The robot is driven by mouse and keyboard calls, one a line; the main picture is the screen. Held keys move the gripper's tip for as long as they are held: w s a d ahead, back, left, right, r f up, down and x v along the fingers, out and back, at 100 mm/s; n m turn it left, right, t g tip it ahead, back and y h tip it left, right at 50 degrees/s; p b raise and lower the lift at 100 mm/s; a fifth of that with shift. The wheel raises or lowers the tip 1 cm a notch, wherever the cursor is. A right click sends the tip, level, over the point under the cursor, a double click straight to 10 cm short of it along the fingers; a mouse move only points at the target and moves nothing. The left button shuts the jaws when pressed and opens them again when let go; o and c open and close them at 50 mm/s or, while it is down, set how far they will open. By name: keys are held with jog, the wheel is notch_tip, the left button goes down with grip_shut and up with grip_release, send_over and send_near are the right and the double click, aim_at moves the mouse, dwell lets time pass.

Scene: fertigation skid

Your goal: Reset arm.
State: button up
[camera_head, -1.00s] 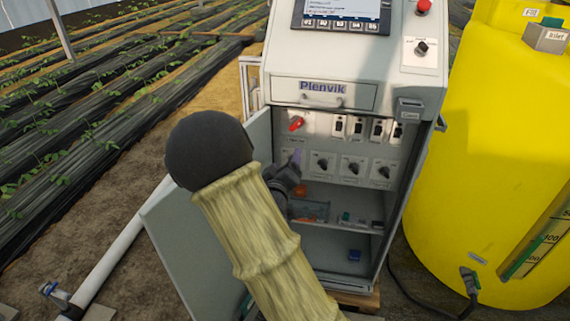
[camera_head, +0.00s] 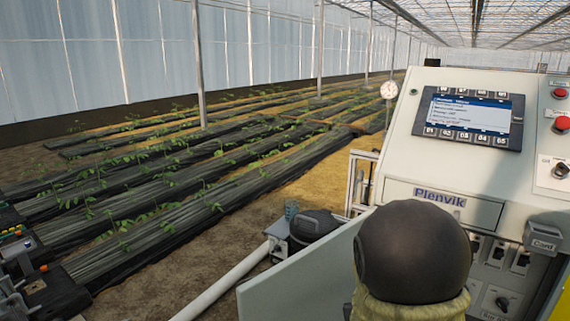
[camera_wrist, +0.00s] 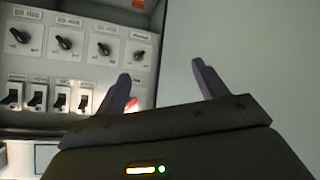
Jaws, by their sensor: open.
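My gripper (camera_wrist: 162,85) shows in the wrist view with its two dark fingers spread apart and nothing between them. It is in front of the open control cabinet, near the inner panel of rotary knobs (camera_wrist: 65,43) and black toggle switches (camera_wrist: 38,97). A red handle (camera_wrist: 131,104) shows partly behind the left finger. In the head view, my arm's dark round joint and tan sleeve cover part of the cabinet (camera_head: 398,190), and the gripper is hidden there. The open grey cabinet door (camera_head: 300,285) stands left of my arm.
The cabinet's lit display (camera_head: 468,112) and red buttons (camera_head: 561,123) are at the right. A white pipe (camera_head: 222,283) and a dark pump-like unit (camera_head: 315,226) lie left of the door. Plant rows (camera_head: 150,185) stretch behind. Part of a yellow tank (camera_head: 563,303) shows at the right edge.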

jog(key=s+a+r+g+y, duration=0.1)
jog(key=s+a+g+y, duration=0.2)
jog(key=s, duration=0.6)
jog(key=s+a+g+y, duration=0.1)
jog(key=s+a+g, duration=0.25)
jog(key=s, duration=0.55)
notch_tip(320, 180, up, 17)
jog(key=p, duration=1.7)
jog(key=shift+d+f+g+p, duration=0.15)
jog(key=shift+d+g+p, duration=0.15)
jog(key=shift+g, duration=0.15)
